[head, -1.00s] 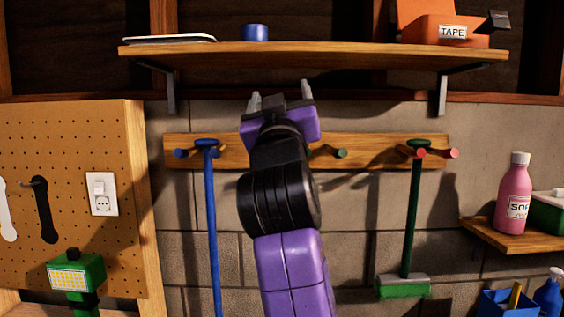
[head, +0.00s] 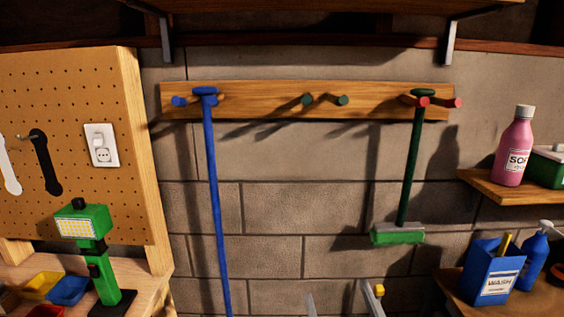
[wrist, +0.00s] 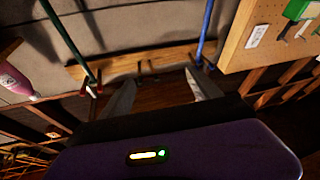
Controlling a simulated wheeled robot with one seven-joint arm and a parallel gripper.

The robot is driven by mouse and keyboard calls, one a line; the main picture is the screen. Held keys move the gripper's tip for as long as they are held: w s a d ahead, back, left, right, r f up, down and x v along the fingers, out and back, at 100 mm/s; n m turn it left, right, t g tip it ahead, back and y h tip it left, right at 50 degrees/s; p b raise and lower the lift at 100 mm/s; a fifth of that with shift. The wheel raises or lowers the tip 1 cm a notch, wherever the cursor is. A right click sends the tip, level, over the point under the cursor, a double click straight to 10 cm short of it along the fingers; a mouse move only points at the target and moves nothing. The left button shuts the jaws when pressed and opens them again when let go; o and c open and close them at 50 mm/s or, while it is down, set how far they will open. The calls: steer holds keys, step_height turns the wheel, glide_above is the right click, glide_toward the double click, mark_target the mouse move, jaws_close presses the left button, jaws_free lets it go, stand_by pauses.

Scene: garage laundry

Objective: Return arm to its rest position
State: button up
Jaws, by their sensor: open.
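My gripper (head: 341,302) is low at the bottom edge of the head view, where only its two grey fingertips show, spread apart. The wrist view shows both fingers (wrist: 162,92) apart with nothing between them. The rest of my arm is out of the head view. The wooden peg rail (head: 270,110) is on the block wall above the fingertips. A blue-handled tool (head: 212,190) hangs at its left and a green broom (head: 412,180) at its right. The middle pegs are bare.
A pegboard (head: 80,110) and a green work lamp (head: 88,235) stand at the left. At the right are a pink soap bottle (head: 515,145) on a small shelf (head: 510,186) and a blue wash box (head: 494,268) below. The wall between the hanging tools is clear.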

steer(key=s+d+f+m+g+h, duration=0.1)
steer(key=s+f, duration=0.4)
steer(key=s, duration=0.6)
steer(key=s+d+f+m+g+h, duration=0.2)
steer(key=s+d+f, duration=0.4)
steer(key=s, duration=0.5)
steer(key=s+d+f+m+g+h, duration=0.1)
steer(key=s+d+f+g, duration=0.3)
steer(key=s, duration=0.7)
steer(key=shift+f+h, duration=0.3)
steer(key=shift+f, duration=0.6)
